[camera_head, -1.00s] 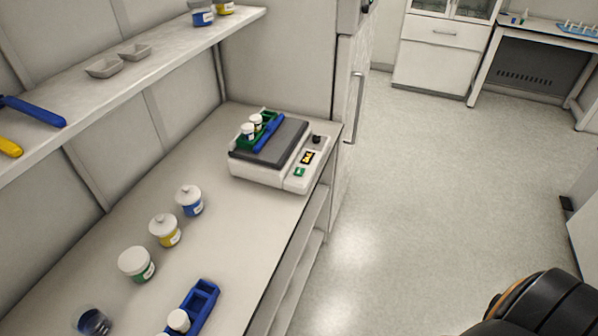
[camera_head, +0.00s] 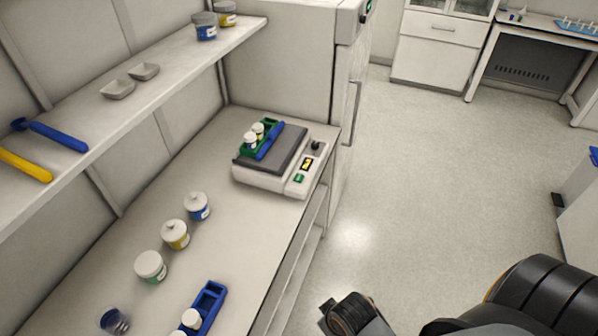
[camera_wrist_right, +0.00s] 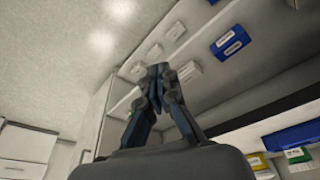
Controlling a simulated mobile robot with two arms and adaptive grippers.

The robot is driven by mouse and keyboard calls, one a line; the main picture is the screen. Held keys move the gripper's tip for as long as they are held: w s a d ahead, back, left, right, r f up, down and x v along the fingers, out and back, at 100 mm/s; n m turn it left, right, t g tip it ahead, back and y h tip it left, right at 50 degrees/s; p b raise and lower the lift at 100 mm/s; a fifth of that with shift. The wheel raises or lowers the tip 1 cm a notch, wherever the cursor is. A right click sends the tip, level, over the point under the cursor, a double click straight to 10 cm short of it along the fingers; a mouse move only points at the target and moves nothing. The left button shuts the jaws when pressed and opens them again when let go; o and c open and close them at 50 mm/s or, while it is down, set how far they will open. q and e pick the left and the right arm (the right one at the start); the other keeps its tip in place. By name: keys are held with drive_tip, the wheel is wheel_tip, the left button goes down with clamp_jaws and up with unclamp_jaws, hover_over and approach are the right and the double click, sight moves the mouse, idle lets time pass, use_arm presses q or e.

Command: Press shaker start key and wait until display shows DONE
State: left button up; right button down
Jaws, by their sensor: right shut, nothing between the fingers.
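The shaker (camera_head: 262,178) is a white box with a dark platform, standing at the far end of the bench. Its right edge carries a green start key (camera_head: 299,178), a small display (camera_head: 307,164) with yellow marks too small to read, and a dark knob (camera_head: 316,146). A green rack (camera_head: 243,143) with white-capped vials sits on the platform beside a blue bar (camera_head: 269,141). My right gripper (camera_wrist_right: 157,72) is shut and empty in the right wrist view, away from the shaker. My left gripper is out of view.
White-lidded jars (camera_head: 175,235), a blue rack (camera_head: 207,308) and a small glass (camera_head: 113,322) stand on the near bench. A shelf (camera_head: 85,127) overhangs the left side. A tall white cabinet (camera_head: 290,65) stands just behind the shaker. The floor at right is open.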

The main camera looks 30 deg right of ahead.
drive_tip(key=w+r+t+p, duration=0.15)
drive_tip(key=w+r, duration=0.25)
drive_tip(key=r, duration=0.7)
drive_tip(key=w+d+r+m+t+y, duration=0.1)
drive_tip(key=w+d, duration=0.1)
drive_tip(key=w, duration=0.8)
drive_tip(key=w+d+r+m+y, duration=0.1)
drive_tip(key=w+d+m, duration=0.1)
drive_tip(key=w, duration=0.7)
drive_tip(key=w+d+r+m+t, duration=0.1)
drive_tip(key=w+d+r+m, duration=0.1)
drive_tip(key=w+d, duration=0.3)
drive_tip(key=w+d+r+m+t, duration=0.2)
drive_tip(key=w+d+r, duration=0.2)
drive_tip(key=w, duration=0.8)
drive_tip(key=shift+d+r+m+p, duration=0.3)
drive_tip(key=shift+d+r+p, duration=0.1)
drive_tip(key=shift+r, duration=0.4)
drive_tip(key=shift+a+f, duration=0.1)
drive_tip(key=b, duration=0.7)
hover_over(301, 179)
wheel_tip(301, 179, down, 7)
drive_tip(key=shift+f, duration=0.15)
drive_tip(key=shift+f+b, duration=0.55)
drive_tip(key=shift+f, duration=0.15)
